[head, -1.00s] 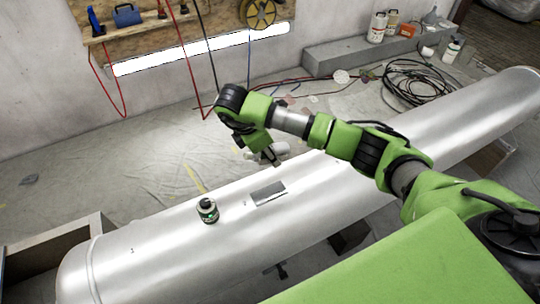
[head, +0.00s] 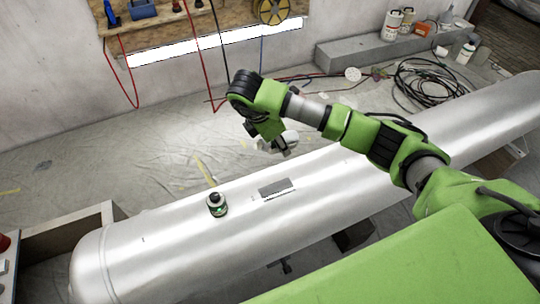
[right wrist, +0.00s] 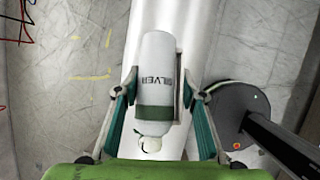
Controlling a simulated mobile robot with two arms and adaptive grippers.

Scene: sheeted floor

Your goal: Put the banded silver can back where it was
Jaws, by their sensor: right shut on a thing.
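The banded silver can (right wrist: 155,60) is pale, with "SILVER" lettering, a green band and a small white cap toward the bottom of the right wrist view. My right gripper (right wrist: 158,88) has a finger on each side of it and is shut on it. In the head view the can (head: 290,138) is small and partly hidden by my right gripper (head: 281,147). It appears above the far side of the big silver tank (head: 330,205); the exact height is unclear. My left gripper is not in view.
A small dark device with a green light (head: 217,205) stands on the tank, left of a grey plate (head: 276,188). Coiled black cable (head: 428,82) lies on the sheeted floor. A grey ledge (head: 350,52) holds several bottles. Sheeted floor left of the tank is mostly clear.

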